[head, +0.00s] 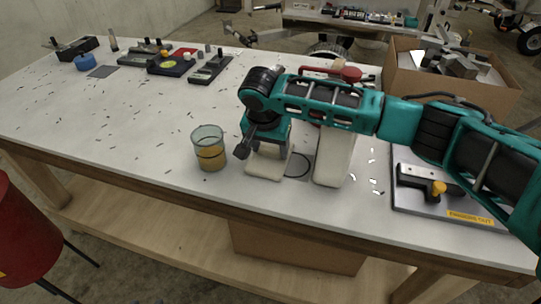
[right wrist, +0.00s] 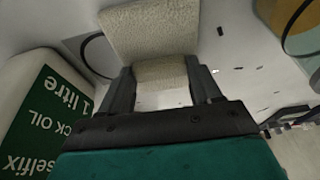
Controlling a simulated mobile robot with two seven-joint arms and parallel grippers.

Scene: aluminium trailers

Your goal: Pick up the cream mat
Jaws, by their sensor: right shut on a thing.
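The cream mat (head: 266,166) is on the white workbench, left of a white oil bottle, partly hidden under my right gripper. In the right wrist view the cream mat (right wrist: 150,28) has a rough, woven-looking surface and bends down between the fingers. My right gripper (right wrist: 162,80) is shut on the mat, with one dark finger on each side of it. In the head view the right gripper (head: 258,148) points down over the mat, its far finger hard to make out. I cannot tell whether the mat is clear of the bench. My left gripper is not in view.
A glass of amber liquid (head: 209,150) stands close left of the mat. The white oil bottle (head: 334,160) stands close right. A grey board (head: 425,203) with a black tool lies further right. Metal shavings are scattered about. The bench's left middle is otherwise clear.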

